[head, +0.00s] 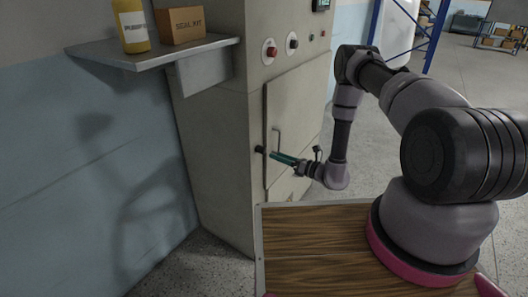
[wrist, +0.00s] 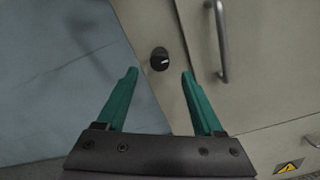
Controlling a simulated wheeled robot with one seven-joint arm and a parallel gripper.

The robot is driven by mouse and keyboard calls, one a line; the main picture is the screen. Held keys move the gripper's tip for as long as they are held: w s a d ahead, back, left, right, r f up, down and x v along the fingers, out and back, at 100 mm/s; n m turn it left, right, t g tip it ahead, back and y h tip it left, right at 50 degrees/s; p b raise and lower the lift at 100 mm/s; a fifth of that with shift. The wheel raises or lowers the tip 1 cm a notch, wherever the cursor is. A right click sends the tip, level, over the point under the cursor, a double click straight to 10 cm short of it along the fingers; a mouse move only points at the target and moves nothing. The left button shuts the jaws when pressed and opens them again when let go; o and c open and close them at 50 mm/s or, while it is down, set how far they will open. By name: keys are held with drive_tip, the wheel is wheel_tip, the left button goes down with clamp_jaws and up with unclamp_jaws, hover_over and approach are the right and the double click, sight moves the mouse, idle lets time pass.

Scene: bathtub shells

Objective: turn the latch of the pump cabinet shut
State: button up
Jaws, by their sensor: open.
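The pump cabinet (head: 222,125) is a tall beige metal box with a door (head: 295,120) on its front. A black round latch knob (wrist: 159,59) with a white mark sits on the frame beside the door in the wrist view. The same knob shows small and dark in the head view (head: 259,149). My gripper (wrist: 158,72) has green fingers, spread apart, and is empty. In the wrist view the knob appears between the fingertips and a little beyond them; whether they touch it I cannot tell. In the head view my gripper is right of the knob.
A bar handle (wrist: 218,40) stands out from the door, close to the right finger. A shelf (head: 155,52) on the left holds a yellow bottle (head: 131,27) and a cardboard box (head: 180,26). Knobs and a red button (head: 270,51) sit above the door.

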sight(265, 151)
drive_tip(key=x, duration=0.7)
drive_tip(key=shift+w+a, duration=0.2)
clamp_jaws()
